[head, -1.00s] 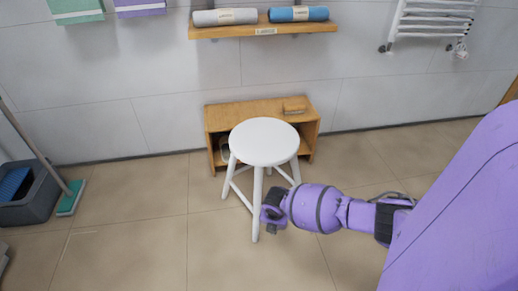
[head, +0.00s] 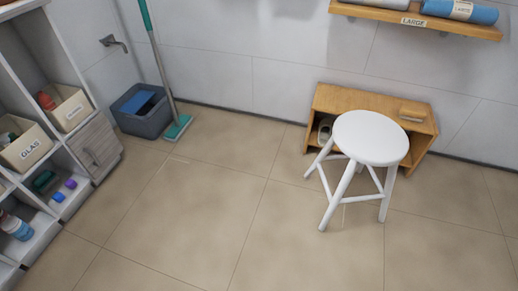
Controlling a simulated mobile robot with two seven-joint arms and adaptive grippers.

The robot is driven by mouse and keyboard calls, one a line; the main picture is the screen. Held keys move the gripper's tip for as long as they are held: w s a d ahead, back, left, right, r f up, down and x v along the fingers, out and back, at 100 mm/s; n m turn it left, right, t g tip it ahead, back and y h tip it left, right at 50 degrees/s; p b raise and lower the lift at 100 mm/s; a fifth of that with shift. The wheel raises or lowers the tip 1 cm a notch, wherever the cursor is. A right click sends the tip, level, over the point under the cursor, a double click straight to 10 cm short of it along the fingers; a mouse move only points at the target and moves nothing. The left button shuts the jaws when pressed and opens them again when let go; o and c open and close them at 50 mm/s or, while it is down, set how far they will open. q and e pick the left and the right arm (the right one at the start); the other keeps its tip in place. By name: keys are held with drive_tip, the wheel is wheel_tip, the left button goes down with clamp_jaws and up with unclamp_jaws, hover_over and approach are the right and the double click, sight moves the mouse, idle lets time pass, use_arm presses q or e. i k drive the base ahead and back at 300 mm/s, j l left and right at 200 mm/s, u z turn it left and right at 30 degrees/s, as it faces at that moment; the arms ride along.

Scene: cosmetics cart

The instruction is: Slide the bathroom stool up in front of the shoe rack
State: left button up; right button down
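The white round bathroom stool (head: 371,138) stands upright on the tiled floor, right of the middle of the head view. It is directly in front of the low wooden shoe rack (head: 330,100) and hides part of the rack's open front. Whether stool and rack touch, I cannot tell. A shoe (head: 325,129) shows in the rack's left part, and a small wooden brush-like item (head: 412,113) lies on its top. Neither of my grippers is in view.
A grey bucket (head: 142,118) and a mop (head: 178,128) stand by the wall at left. A shelving unit (head: 72,163) with labelled bins fills the left edge. A wall shelf (head: 375,14) holds rolled towels. The floor left of the stool is clear.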

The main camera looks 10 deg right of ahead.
sight(368, 138)
drive_tip(key=i+j, duration=0.3)
drive_tip(key=i, duration=0.25)
drive_tip(key=i+j, duration=0.35)
drive_tip(key=i, duration=0.15)
drive_tip(key=i+j, duration=0.3)
drive_tip(key=i, duration=0.25)
drive_tip(key=i+j, duration=0.3)
drive_tip(key=i, duration=0.2)
drive_tip(key=i+z, duration=0.1)
drive_tip(key=z, duration=0.35)
drive_tip(key=i+j+z, duration=0.1)
drive_tip(key=z, duration=0.4)
drive_tip(key=i+j+z, duration=0.1)
drive_tip(key=j+z, duration=0.15)
drive_tip(key=z, duration=0.2)
drive_tip(key=i+l+z, duration=0.1)
drive_tip(key=i+z, duration=0.3)
